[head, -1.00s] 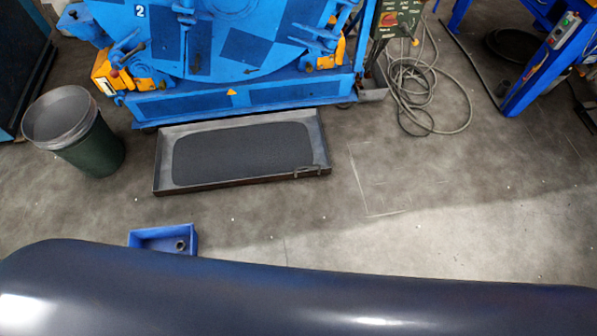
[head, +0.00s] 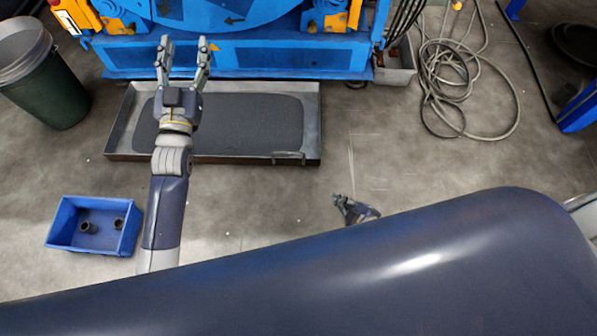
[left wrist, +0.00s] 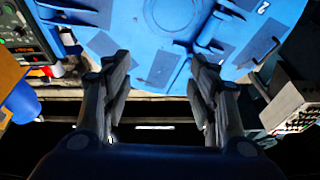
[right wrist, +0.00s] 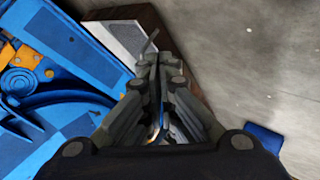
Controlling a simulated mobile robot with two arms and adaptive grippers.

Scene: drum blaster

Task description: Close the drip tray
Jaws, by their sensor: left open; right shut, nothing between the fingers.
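The drip tray (head: 240,160) is a shallow grey metal tray with a dark floor. It lies on the floor, sticking out from under the front of the blue machine (head: 250,57). A small handle (head: 289,157) is at the right of its front wall. My left gripper (head: 184,50) is open and empty, over the tray's left part by the machine front. My right gripper (head: 342,201) is shut and empty, in front of the tray's right corner. The right wrist view shows the tray's brown front wall (right wrist: 180,45) beyond my right fingers (right wrist: 155,60); contact cannot be told.
A blue box (head: 95,226) with small dark parts stands on the floor at the left. A dark green bin (head: 50,90) stands left of the tray. Coiled cables (head: 455,85) and a grey container (head: 395,66) lie at the right. Floor before the tray is mostly clear.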

